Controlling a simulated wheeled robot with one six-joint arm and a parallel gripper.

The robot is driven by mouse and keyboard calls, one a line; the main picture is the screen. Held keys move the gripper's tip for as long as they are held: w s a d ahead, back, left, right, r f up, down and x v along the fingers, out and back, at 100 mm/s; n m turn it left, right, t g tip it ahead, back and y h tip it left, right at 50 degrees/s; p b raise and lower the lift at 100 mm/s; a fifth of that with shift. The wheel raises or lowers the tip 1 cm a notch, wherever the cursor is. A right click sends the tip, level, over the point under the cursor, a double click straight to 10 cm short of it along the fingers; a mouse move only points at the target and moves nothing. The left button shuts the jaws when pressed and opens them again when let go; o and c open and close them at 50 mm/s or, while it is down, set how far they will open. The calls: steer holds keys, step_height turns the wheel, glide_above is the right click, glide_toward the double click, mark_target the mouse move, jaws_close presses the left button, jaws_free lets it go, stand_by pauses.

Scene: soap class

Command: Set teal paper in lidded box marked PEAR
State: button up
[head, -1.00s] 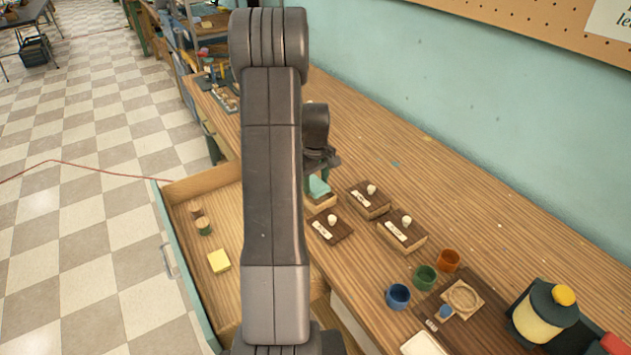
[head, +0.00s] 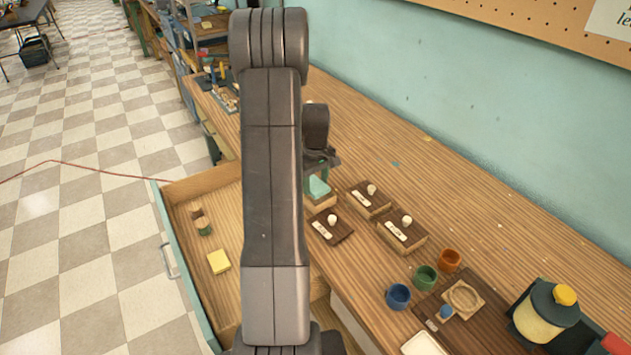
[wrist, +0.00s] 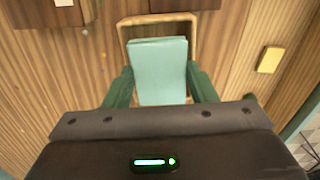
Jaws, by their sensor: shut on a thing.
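The teal paper (head: 319,188), a flat block or stack, is between the green fingers of my gripper (wrist: 160,86). The gripper is shut on it, and the paper also shows in the wrist view (wrist: 158,65). It is at an open light-wood box (head: 322,202), whose rim (wrist: 124,35) surrounds its far part in the wrist view. I cannot tell whether it touches the box floor. A dark lid (head: 328,229) with a white knob and label lies beside this box. Two boxes with dark lids on, the back one (head: 369,200) and front one (head: 402,232), stand to the right. The labels are too small to read.
An open drawer (head: 190,265) at left holds a yellow block (head: 219,261) and small round items. Blue (head: 398,296), green (head: 425,278) and orange (head: 449,260) cups stand right, near a dark board and a large jar (head: 545,315). Bench behind the boxes is mostly clear.

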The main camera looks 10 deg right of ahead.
steer(key=shift+f+b, duration=0.3)
steer(key=shift+f, duration=0.2)
stand_by(0.3)
steer(key=o, duration=1)
steer(key=shift+o, duration=0.6)
steer(key=o, duration=0.3)
steer(key=shift+r, duration=0.1)
steer(key=shift+r+p, duration=1.85)
steer(key=shift+r, duration=1.1)
